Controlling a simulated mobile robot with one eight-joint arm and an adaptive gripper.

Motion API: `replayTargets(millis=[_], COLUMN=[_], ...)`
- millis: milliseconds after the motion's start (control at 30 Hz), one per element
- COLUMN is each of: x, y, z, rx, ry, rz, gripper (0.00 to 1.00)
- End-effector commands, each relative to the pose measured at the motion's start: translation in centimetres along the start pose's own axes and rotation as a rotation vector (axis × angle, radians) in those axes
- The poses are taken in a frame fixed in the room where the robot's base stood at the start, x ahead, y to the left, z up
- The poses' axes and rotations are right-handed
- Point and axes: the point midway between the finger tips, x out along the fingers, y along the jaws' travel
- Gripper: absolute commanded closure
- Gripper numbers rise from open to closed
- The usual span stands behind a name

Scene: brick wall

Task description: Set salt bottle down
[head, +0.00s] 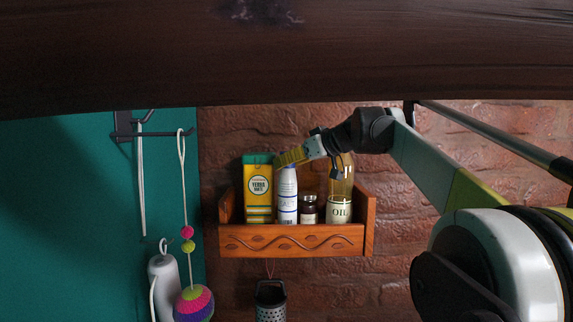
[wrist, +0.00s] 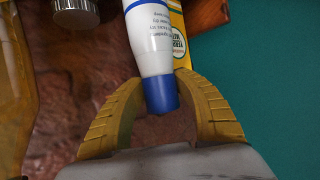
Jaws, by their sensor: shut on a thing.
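The salt bottle (head: 287,196) is white with blue bands and stands upright in the wooden wall shelf (head: 290,241), between a yellow box and a small dark jar. Its base is hidden behind the shelf's front board, so I cannot tell whether it touches the shelf floor. My gripper (head: 292,158) reaches in from the right and is shut on the bottle's top end. In the wrist view the salt bottle (wrist: 152,40) shows its white body and blue cap between the two yellow fingers of my gripper (wrist: 160,80).
The yellow-green yerba box (head: 258,190) is close on the bottle's left. The dark jar (head: 308,212) and the oil bottle (head: 340,211) are on its right. A grater (head: 270,302) hangs below the shelf. A dark beam (head: 280,60) crosses above. A colourful ball (head: 194,303) hangs at left.

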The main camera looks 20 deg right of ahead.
Motion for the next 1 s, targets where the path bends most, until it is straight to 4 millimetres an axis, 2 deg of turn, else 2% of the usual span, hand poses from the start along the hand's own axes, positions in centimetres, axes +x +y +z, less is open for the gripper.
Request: replayTargets(millis=[233, 267, 300, 333, 667, 767, 1000], x=[0.1, 0.1, 0.1, 0.1, -0.1, -1.2, -5.6], y=[0.0, 0.0, 0.0, 0.0, 0.0, 0.1, 0.1], z=[0.3, 0.2, 0.2, 0.2, -0.1, 0.0, 0.0], rx=[0.0, 0.0, 0.0, 0.0, 0.0, 0.001, 0.001], ry=[0.001, 0.0, 0.0, 0.0, 0.0, 0.0, 0.0], rz=[0.0, 0.0, 0.0, 0.0, 0.0, 0.001, 0.003], gripper=[1.0, 0.57, 0.44, 0.4, 0.4, 0.4, 0.4])
